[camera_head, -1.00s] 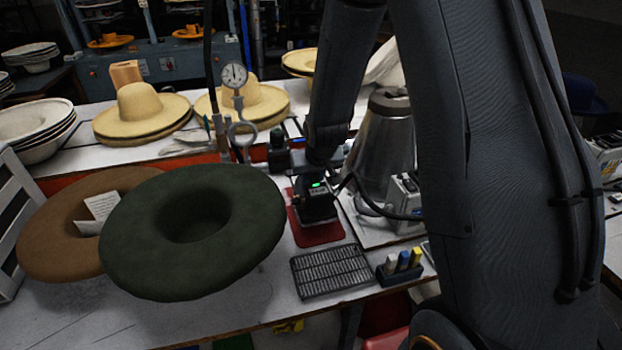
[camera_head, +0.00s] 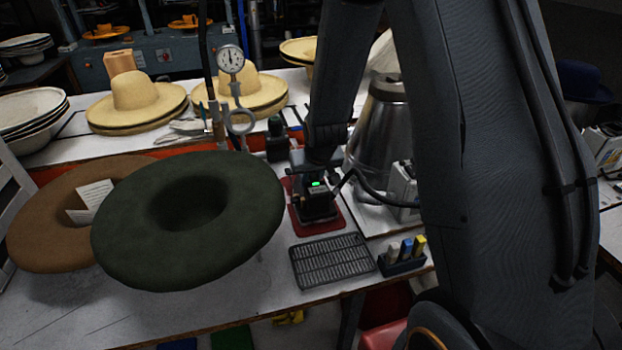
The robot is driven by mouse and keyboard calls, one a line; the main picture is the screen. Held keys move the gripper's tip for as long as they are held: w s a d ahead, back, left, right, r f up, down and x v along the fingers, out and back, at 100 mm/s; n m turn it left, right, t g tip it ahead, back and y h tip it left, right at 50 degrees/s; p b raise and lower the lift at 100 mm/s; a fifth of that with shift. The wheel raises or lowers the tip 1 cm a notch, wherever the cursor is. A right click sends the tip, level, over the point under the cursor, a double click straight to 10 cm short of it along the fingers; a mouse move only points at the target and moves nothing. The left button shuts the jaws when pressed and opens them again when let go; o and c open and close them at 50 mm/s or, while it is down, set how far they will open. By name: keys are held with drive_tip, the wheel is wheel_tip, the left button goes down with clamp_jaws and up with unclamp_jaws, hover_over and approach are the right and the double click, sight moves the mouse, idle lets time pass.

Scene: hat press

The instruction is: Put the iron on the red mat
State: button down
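The red mat (camera_head: 322,228) lies on the white table, right of the dark green hat. My gripper (camera_head: 317,205) points down over the mat, with a green light on its body, and covers much of it. Dark shapes at and below the gripper merge, so I cannot clearly make out the iron or tell whether it is between the fingers or touching the mat. The fingertips are hidden, so I cannot see whether they are open or shut.
A dark wire rack (camera_head: 332,261) lies in front of the mat. A holder with coloured sticks (camera_head: 404,259) stands to its right. A metal cone-shaped vessel (camera_head: 381,140) is close behind right. Green (camera_head: 188,218) and brown (camera_head: 60,225) hats fill the left.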

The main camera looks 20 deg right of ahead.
sight(314, 175)
drive_tip(key=shift+w+f, duration=0.1)
idle(0.7)
drive_tip(key=c, duration=1.5)
unclamp_jaws()
drive_tip(key=shift+o, duration=0.2)
drive_tip(key=shift+s+f, duration=0.2)
drive_tip(key=shift+s+r, duration=0.1)
drive_tip(key=shift+r, duration=0.3)
drive_tip(key=shift+v, duration=3.6)
drive_tip(key=s+r+g, duration=0.1)
drive_tip(key=s+g, duration=0.1)
drive_tip(key=s, duration=0.7)
drive_tip(key=s+r+g, duration=0.2)
drive_tip(key=s, duration=0.8)
drive_tip(key=shift+s+r+b, duration=0.2)
drive_tip(key=shift+r+b, duration=0.15)
drive_tip(key=shift+b, duration=0.05)
